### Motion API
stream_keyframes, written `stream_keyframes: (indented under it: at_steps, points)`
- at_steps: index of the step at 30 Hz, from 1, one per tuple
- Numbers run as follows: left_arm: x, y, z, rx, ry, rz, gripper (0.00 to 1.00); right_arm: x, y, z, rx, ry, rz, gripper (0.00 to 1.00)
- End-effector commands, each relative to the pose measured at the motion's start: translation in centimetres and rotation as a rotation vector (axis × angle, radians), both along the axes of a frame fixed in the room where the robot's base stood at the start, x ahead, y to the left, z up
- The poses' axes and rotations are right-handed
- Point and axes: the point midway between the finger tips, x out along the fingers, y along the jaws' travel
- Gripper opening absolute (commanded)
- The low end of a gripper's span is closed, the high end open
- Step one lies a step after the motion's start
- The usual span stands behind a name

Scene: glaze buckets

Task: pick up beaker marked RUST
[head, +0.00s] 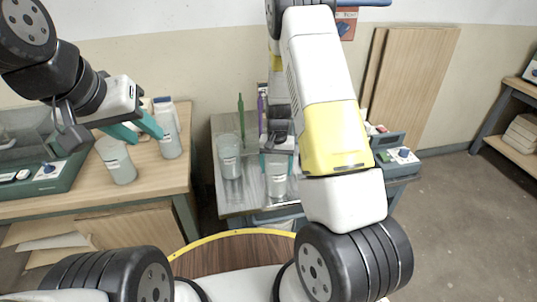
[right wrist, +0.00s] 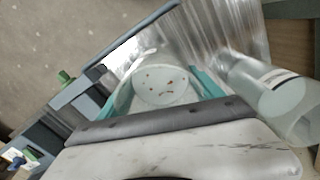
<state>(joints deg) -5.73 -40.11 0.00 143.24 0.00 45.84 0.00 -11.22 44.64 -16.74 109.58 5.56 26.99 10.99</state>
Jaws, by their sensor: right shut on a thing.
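A clear beaker with a pale label (head: 277,182) stands at the metal table in the head view. My right gripper (head: 277,158) is shut on it near its rim. In the right wrist view, the teal fingers are either side of this beaker (right wrist: 162,85), which has small reddish specks inside. A second labelled beaker (head: 230,158) stands to its left, and it also shows in the right wrist view (right wrist: 272,90). The label lettering is too small to read, so I cannot tell which is RUST. My left gripper (head: 139,131) is open and empty above the left table.
A device with knobs (head: 400,158) is at right.

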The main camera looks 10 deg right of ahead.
Motion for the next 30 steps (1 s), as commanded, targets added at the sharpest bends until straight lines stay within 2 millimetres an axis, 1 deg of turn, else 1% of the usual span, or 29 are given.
stream_keyframes:
  at_steps: [8,16,30]
  points:
    - [0.0,0.0,0.0,0.0,0.0,0.0,0.36,0.1,0.0,1.3,0.0,-0.004,0.0,0.03]
    - [0.0,0.0,0.0,0.0,0.0,0.0,0.36,0.1,0.0,3.6,0.0,-0.005,0.0,0.03]
    - [0.0,0.0,0.0,0.0,0.0,0.0,0.36,-5.8,0.1,4.0,0.001,-0.001,0.0,0.03]
